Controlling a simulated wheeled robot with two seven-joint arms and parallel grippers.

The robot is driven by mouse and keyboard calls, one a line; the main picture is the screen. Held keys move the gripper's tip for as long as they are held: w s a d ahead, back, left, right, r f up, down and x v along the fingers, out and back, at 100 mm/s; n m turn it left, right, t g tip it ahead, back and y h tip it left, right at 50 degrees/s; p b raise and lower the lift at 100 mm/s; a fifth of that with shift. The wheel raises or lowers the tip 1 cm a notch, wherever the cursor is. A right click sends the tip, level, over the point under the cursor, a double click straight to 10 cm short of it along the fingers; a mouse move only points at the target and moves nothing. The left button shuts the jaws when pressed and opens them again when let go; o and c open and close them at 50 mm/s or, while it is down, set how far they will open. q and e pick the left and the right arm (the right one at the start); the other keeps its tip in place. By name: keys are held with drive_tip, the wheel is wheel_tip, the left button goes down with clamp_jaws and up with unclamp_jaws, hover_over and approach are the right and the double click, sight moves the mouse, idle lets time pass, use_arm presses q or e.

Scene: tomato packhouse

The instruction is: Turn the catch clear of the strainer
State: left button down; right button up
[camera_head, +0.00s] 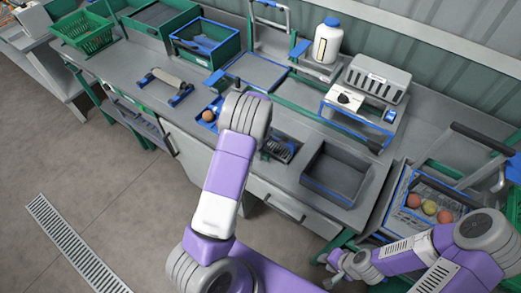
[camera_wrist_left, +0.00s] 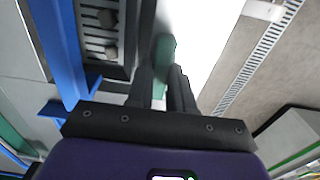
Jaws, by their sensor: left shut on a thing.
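The strainer (camera_wrist_left: 100,28) is a dark slotted grate with knobs at the upper left of the left wrist view. In the head view the strainer (camera_head: 279,149) sits in the bench front, just right of my left forearm. The catch (camera_wrist_left: 163,58) is a small green piece between the fingers of my left gripper (camera_wrist_left: 160,75), which is shut on it beside the strainer's edge. Whether the catch still overlaps the strainer is unclear. In the head view my left arm hides this gripper and the catch. My right gripper (camera_head: 342,268) is low at the right, away from the strainer; its jaw opening is unclear.
A grey open bin (camera_head: 338,172) is right of the strainer. A blue-edged crate with tomatoes (camera_head: 412,200) stands further right. A white bottle (camera_head: 327,42) and a grey slotted box (camera_head: 376,80) are at the back. Open floor (camera_head: 100,190) lies at the left.

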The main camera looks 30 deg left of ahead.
use_arm(q)
drive_tip(key=c, duration=1)
unclamp_jaws()
drive_tip(key=shift+r, duration=0.15)
wheel_tip(320, 180, up, 7)
drive_tip(key=shift+r+p, duration=0.2)
drive_tip(key=shift+p, duration=0.1)
